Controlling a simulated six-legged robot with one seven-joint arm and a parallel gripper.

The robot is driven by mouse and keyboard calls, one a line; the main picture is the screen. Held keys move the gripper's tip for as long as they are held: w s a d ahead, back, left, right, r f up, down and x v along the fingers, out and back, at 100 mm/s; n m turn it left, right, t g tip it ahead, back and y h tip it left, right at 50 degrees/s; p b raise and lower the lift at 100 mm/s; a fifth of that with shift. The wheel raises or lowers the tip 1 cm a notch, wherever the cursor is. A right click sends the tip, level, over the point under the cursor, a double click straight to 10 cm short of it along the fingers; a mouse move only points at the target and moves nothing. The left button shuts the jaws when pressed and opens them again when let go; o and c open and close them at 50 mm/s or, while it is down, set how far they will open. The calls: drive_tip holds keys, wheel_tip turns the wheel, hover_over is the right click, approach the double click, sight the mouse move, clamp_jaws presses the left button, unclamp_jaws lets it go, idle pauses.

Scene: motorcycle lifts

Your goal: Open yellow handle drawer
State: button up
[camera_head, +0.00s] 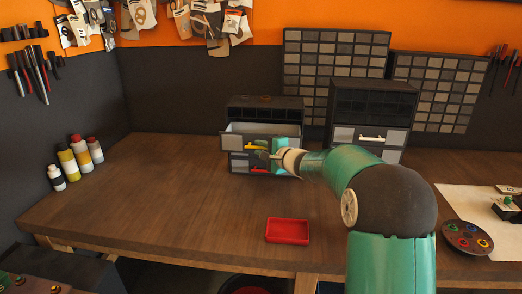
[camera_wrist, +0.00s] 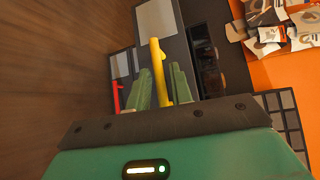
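The small dark drawer cabinet (camera_head: 265,104) stands on the workbench by the back wall. Its drawer with the yellow handle (camera_head: 251,146) is pulled part way out, and its pale inside (camera_head: 262,128) shows from above. My gripper (camera_head: 267,153) is at the drawer front. In the wrist view, the yellow handle (camera_wrist: 158,70) lies between my two green fingers (camera_wrist: 161,82), which look closed against its sides. A red handle (camera_head: 259,170) is on the drawer below, and it also shows in the wrist view (camera_wrist: 116,97). My arm hides part of the cabinet's right side.
A second drawer cabinet (camera_head: 372,108) with a white handle stands to the right. A red tray (camera_head: 287,231) lies near the bench's front edge. Several bottles (camera_head: 76,160) stand at the left. The bench's left middle is clear.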

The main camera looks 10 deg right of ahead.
drive_tip(key=shift+o, duration=0.7)
drive_tip(key=v, duration=1.3)
drive_tip(key=shift+s+d, duration=0.2)
drive_tip(key=shift+s, duration=0.1)
drive_tip(key=s+a+n+g, duration=0.4)
drive_tip(key=s+a, duration=0.2)
drive_tip(key=s, duration=0.3)
drive_tip(key=s+a+n+g, duration=0.3)
drive_tip(key=s+a+n, duration=0.2)
drive_tip(key=s+a, duration=0.3)
drive_tip(key=s+d+f+n+g+h, duration=0.1)
drive_tip(key=s+d+f+n+h, duration=0.1)
drive_tip(key=s, duration=0.7)
drive_tip(key=s+d+f+n+g+h, duration=0.1)
drive_tip(key=s+d+f+n+h, duration=0.2)
drive_tip(key=s, duration=0.7)
drive_tip(key=shift+d+h, duration=1.15)
drive_tip(key=shift+h, duration=0.05)
